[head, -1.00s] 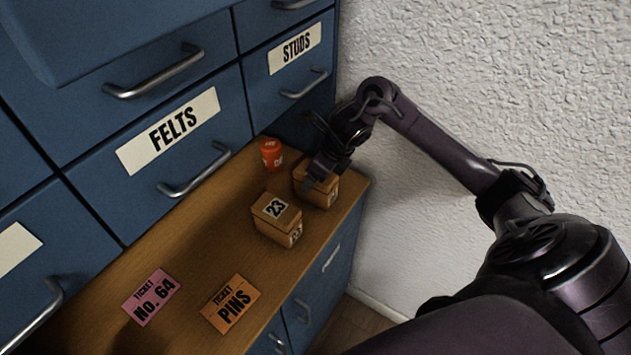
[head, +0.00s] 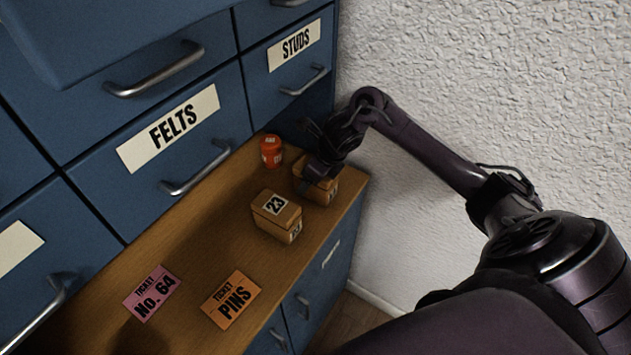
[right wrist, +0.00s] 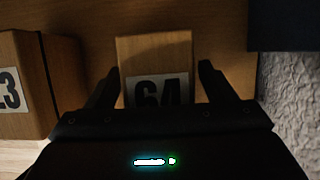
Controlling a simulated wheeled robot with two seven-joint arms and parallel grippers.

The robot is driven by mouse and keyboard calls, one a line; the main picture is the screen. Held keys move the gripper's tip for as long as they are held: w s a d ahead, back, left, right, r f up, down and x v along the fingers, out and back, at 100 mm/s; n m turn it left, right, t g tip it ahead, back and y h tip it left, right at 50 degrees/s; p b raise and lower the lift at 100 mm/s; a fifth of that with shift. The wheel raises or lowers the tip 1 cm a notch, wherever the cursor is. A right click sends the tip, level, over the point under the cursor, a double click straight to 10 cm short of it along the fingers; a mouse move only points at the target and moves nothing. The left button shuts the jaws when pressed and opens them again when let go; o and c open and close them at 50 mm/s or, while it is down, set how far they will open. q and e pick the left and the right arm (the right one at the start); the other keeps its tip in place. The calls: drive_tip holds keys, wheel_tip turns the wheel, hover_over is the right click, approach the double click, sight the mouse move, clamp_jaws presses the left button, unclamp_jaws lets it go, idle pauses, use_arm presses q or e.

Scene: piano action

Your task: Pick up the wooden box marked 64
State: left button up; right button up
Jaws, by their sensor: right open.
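The wooden box marked 64 (right wrist: 154,52) sits in the right wrist view between the two fingers of my right gripper (right wrist: 158,82), its label partly hidden by the gripper body. In the head view the same box (head: 325,194) stands near the right end of the wooden counter, its top mostly covered by my right gripper (head: 316,178). The right gripper is open, with one finger on each side of the box and a gap at each side. I cannot tell whether the fingers touch it. My left gripper is not in view.
A wooden box marked 23 (head: 277,215) stands close by, left of box 64. An orange container (head: 271,151) is behind them. A pink ticket (head: 152,293) and an orange ticket (head: 232,301) lie on the counter (head: 190,265). Blue drawers (head: 165,135) and a white wall (head: 480,80) bound the space.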

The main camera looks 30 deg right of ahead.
idle(0.4)
drive_tip(key=c, duration=1.2)
